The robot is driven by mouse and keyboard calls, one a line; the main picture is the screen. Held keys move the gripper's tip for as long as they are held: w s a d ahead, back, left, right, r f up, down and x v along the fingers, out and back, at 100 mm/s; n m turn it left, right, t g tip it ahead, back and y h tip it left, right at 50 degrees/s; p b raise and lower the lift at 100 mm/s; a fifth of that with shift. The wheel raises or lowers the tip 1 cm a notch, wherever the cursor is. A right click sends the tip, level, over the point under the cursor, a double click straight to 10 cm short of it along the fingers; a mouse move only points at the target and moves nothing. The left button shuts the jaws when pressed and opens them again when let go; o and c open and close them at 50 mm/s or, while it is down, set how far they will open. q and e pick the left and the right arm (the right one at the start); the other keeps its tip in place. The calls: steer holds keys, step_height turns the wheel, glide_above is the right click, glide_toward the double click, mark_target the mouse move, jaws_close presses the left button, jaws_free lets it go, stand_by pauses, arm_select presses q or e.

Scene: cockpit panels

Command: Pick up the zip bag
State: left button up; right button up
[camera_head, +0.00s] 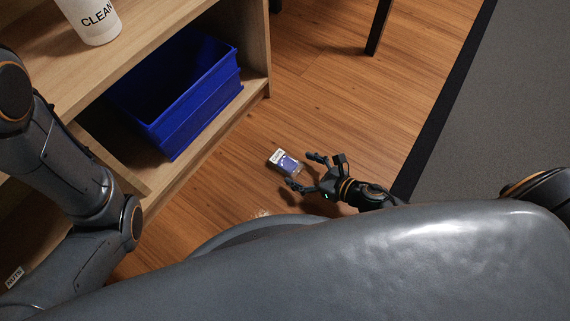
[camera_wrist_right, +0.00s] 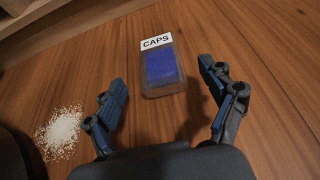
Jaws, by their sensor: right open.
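The zip bag (camera_head: 287,162) lies on the wooden floor in front of the shelf unit. It is small, with a white label and blue contents. In the right wrist view the bag (camera_wrist_right: 161,66) shows its label reading "CAPS". My right gripper (camera_head: 303,171) is open and empty, close to the bag with its fingers pointing toward it. In the right wrist view the bag lies ahead of the open fingertips (camera_wrist_right: 160,82), roughly centred between them. My left arm shows at the left, but its gripper is not in view.
A blue bin (camera_head: 190,112) sits on the lower shelf of the wooden unit (camera_head: 262,50). A white bottle (camera_head: 92,20) stands on the shelf above. A white granular pile (camera_wrist_right: 62,132) lies on the floor left of the gripper. Floor beyond the bag is clear.

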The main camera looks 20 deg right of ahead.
mark_target(290, 164)
steer(key=b+x, duration=0.2)
steer(key=x, duration=0.2)
steer(key=shift+w+a+f+b, duration=0.15)
steer(key=shift+w+a+b, duration=0.1)
steer(key=shift+b, duration=0.15)
steer(key=shift+w+a+f, duration=0.1)
steer(key=shift+w+a, duration=0.15)
steer(key=shift+w, duration=0.15)
steer(key=c, duration=1.3)
